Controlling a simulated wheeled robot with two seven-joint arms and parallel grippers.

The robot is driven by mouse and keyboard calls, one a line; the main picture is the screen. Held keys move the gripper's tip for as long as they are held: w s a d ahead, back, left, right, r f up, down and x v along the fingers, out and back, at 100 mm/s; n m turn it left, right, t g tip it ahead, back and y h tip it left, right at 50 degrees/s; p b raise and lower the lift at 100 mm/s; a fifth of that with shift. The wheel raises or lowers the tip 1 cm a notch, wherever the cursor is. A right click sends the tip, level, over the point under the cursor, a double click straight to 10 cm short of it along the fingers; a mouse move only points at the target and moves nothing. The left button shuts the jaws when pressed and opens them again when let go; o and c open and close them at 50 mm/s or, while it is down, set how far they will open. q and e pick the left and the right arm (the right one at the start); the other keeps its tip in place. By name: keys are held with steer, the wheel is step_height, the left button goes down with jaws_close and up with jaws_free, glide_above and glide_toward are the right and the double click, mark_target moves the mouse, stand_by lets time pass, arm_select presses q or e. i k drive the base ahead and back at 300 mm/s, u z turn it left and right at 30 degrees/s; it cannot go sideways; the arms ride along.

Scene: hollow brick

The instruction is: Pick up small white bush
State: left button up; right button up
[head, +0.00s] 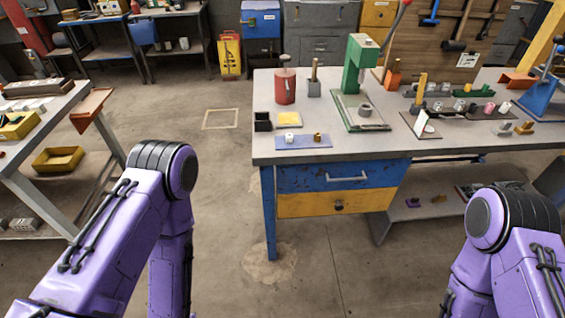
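A small white bush-like piece (289,137) stands on a pale blue mat (303,146) at the near left of the grey workbench (345,152). A small brass piece (317,137) stands to its right on the same mat. Another whitish cylinder (504,107) stands at the right of the bench, among several small parts. I cannot tell from their size which one is the task's bush. My two purple arms show at the lower left and lower right, well short of the bench. Neither gripper is in view.
A green press (360,80) and a red can (285,85) stand on the bench, with a dark open box (263,122) left of the mat. Blue and yellow drawers are below. A side table (40,125) stands left. The floor between is clear.

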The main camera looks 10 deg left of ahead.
mark_target(288, 135)
steer(key=u, duration=0.1)
steer(key=k, duration=0.45)
steer(key=z, duration=0.8)
steer(key=i, duration=1.4)
steer(key=u, duration=0.85)
